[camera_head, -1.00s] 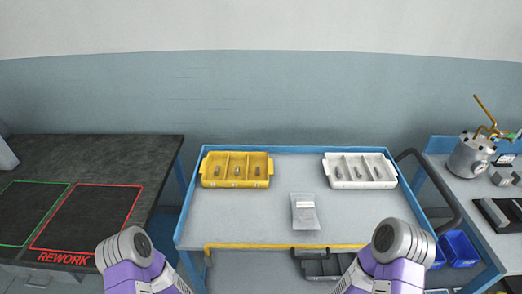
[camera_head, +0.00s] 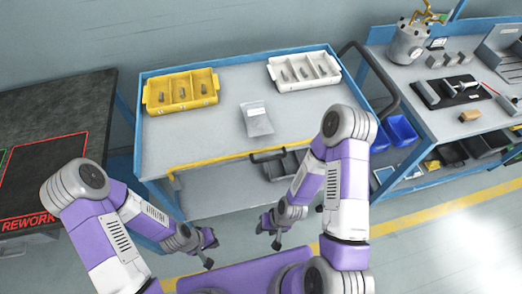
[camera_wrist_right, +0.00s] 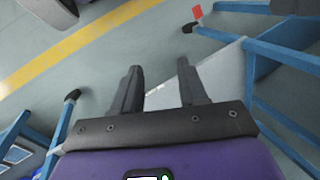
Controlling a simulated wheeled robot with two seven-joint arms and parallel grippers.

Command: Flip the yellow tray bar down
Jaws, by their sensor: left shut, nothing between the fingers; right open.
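The yellow tray bar (camera_head: 215,157) runs along the front edge of the blue-framed cart top (camera_head: 200,133), with a bent end at its left. Part of its right end is hidden behind my right arm. My left gripper (camera_head: 210,251) is shut and empty, low in front of the cart, apart from the bar. My right gripper (camera_head: 268,234) is open and empty, also low in front of the cart and apart from the bar. In the right wrist view the open right fingers (camera_wrist_right: 158,90) have nothing between them.
A yellow bin (camera_head: 181,104) and a white bin (camera_head: 304,85) hold small parts on the cart, with a clear bag (camera_head: 256,119) between them. A dark tray (camera_head: 274,164) sits below the bar. A dark bench stands left; a blue-framed bench with a metal pot (camera_head: 407,43) stands right.

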